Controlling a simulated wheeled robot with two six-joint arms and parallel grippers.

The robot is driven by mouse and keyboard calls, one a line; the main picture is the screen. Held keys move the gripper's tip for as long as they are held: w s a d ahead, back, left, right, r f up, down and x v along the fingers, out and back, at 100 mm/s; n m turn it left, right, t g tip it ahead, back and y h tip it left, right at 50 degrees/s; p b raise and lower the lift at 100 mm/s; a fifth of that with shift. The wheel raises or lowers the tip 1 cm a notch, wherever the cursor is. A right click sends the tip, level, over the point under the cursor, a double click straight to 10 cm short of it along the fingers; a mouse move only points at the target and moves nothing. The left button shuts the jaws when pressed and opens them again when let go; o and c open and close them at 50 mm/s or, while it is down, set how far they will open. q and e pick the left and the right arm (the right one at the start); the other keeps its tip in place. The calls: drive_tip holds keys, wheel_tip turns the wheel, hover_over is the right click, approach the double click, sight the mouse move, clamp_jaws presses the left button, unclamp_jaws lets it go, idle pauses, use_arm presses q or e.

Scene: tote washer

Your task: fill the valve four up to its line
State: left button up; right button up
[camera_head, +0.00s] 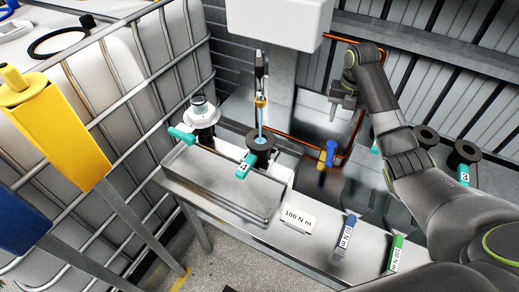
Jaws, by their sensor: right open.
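Valve four has a teal handle marked 4 (246,165) and a dark round flange (252,138), and stands behind the steel tray on the bench. A nozzle (260,80) hangs above it, and a pale blue column runs from the nozzle down into the flange opening, where blue shows. No fill line can be made out. My right gripper (335,112) is open and empty, pointing down above and behind a small blue-handled valve (331,152) on an orange pipe. It appears apart from that handle. My left gripper is not in view.
A white-capped valve with a teal handle (182,134) stands left of valve four. More dark-flanged valves, one marked 3 (464,174), stand at right behind my arm. A caged tank (120,75) blocks the left.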

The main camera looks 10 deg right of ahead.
drive_tip(key=s+a+f+t+h, duration=0.1)
drive_tip(key=s+a+f+t, duration=0.1)
drive_tip(key=f, duration=0.5)
drive_tip(key=s+a+f+t+h, duration=0.2)
drive_tip(key=f+t, duration=0.1)
drive_tip(key=f, duration=0.4)
drive_tip(key=s+a+r+t+h, duration=0.1)
drive_tip(key=s+a+t+h, duration=0.15)
drive_tip(key=s, duration=0.35)
drive_tip(key=s+a+r+t+h, duration=0.1)
drive_tip(key=s+a+t, duration=0.25)
drive_tip(key=s, duration=0.25)
approach(330, 160)
drive_tip(key=shift+t, duration=0.4)
drive_tip(key=b+x, duration=0.4)
drive_tip(key=f+b+x, duration=0.1)
drive_tip(key=b+x, duration=0.3)
drive_tip(key=shift+w+d+f, duration=0.1)
drive_tip(key=shift+w+d+b, duration=0.25)
drive_tip(key=shift+w+b, duration=0.05)
drive_tip(key=shift+w, duration=0.1)
